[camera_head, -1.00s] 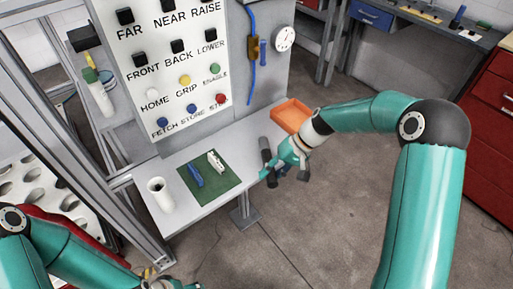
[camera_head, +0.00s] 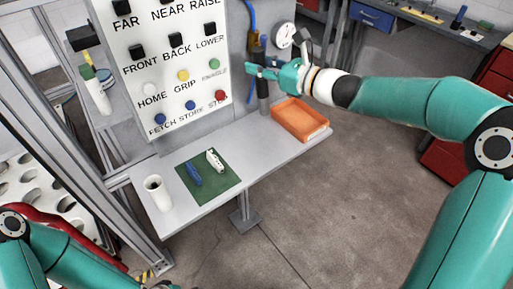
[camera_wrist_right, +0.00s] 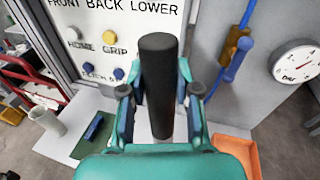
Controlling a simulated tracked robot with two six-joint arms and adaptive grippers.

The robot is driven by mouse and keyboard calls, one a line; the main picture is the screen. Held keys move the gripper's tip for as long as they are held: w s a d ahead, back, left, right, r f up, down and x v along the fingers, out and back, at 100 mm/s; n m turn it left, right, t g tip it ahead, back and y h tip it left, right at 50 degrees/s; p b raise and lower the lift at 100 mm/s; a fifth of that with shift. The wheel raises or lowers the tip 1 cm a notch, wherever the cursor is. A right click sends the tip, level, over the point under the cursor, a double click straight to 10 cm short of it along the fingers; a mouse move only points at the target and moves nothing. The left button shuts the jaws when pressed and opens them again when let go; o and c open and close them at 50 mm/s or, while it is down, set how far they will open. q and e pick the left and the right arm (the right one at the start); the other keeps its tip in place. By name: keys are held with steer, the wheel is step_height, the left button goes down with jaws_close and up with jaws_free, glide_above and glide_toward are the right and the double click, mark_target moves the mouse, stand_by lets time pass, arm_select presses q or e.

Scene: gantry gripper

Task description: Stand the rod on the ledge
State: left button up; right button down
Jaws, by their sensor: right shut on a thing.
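The rod (camera_head: 263,97) is a dark cylinder, held upright by my right gripper (camera_head: 262,72) over the back of the ledge, left of the orange tray. In the right wrist view the rod (camera_wrist_right: 158,80) stands between the two fingers of my right gripper (camera_wrist_right: 160,100), which is shut on it. The ledge (camera_head: 225,155) is a light grey shelf below the button panel. I cannot tell whether the rod's lower end touches it. My left gripper (camera_head: 163,285) is barely in view at the bottom edge, and its fingers are mostly cut off.
An orange tray (camera_head: 300,122) sits on the ledge's right end. A green mat (camera_head: 210,190) with a blue piece and a white piece, and a white cup (camera_head: 158,192), occupy the left part. The button panel (camera_head: 165,60) rises behind. The ledge's middle is clear.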

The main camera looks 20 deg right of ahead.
steer(key=shift+w+d+r+m+t+h, duration=0.15)
steer(key=shift+d+r+m+t+h, duration=0.55)
steer(key=shift+r+m, duration=0.25)
step_height(320, 180, down, 19)
steer(key=shift+p, duration=0.4)
steer(key=c, duration=1.3)
jaws_free()
steer(key=shift+f, duration=0.2)
steer(key=o, duration=0.5)
steer(key=shift+c, duration=0.2)
steer(key=shift+r, duration=0.2)
